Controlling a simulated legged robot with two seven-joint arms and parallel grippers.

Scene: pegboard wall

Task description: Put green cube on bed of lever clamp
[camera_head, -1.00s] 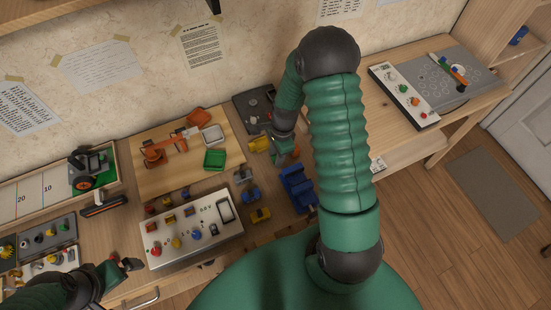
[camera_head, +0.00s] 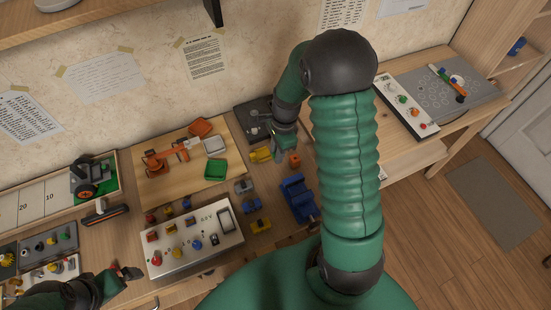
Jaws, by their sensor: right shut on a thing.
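My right gripper (camera_head: 277,150) reaches down behind my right arm, over the back of the table. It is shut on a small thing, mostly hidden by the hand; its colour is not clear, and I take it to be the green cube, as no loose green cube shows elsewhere. Close to it are a yellow clamp-like tool (camera_head: 260,155), on its left, and an orange cube (camera_head: 294,160), on its right. A blue vise-like tool (camera_head: 298,197) stands nearer. I cannot tell for sure which tool is the lever clamp. My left gripper (camera_head: 125,274) hangs at the lower left, away from these.
A dark plate with fittings (camera_head: 252,112) lies behind the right gripper. A wooden board (camera_head: 165,185) carries an orange toy arm and orange, white and green trays. A white control panel (camera_head: 195,255) stands in front. Small grey, blue and yellow tools (camera_head: 244,186) sit between.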

